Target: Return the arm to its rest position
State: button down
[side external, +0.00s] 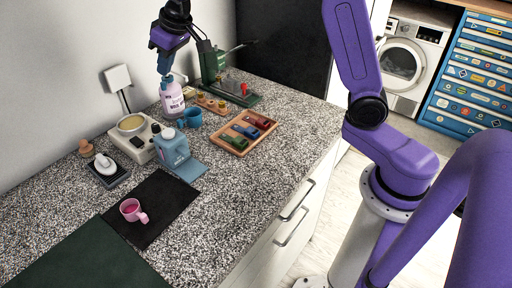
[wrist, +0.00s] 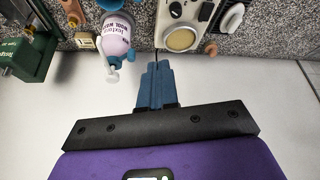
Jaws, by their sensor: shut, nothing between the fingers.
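My gripper (side external: 164,66) is at the upper left in the side view, high above the back of the counter, in front of the wall. Its blue fingers (wrist: 155,68) are together and empty in the wrist view. A pale lilac bottle (side external: 172,98) stands upright on the counter below the gripper. It also shows in the wrist view (wrist: 116,42), left of the fingers with a visible gap. My purple arm reaches the gripper from outside the top of the side view.
A white wall (side external: 60,60) rises close behind.

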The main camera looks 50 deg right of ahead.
jog(key=s+a+f+n+g, duration=0.1)
jog(key=s+f+n+g, duration=0.1)
jog(key=s, duration=0.9)
jog(key=s+f+n+g, duration=0.1)
jog(key=s+n, duration=0.2)
jog(key=s, duration=0.8)
jog(key=s+d+f+n+g, duration=0.1)
jog(key=s+d, duration=0.3)
jog(key=s, duration=0.5)
jog(key=s+d+f+n+h, duration=0.1)
jog(key=s+d+f+n, duration=0.2)
jog(key=s, duration=0.6)
jog(key=shift+s+d+f+g, duration=0.15)
jog(key=shift+d+f+g, duration=0.25)
jog(key=shift+d, duration=0.25)
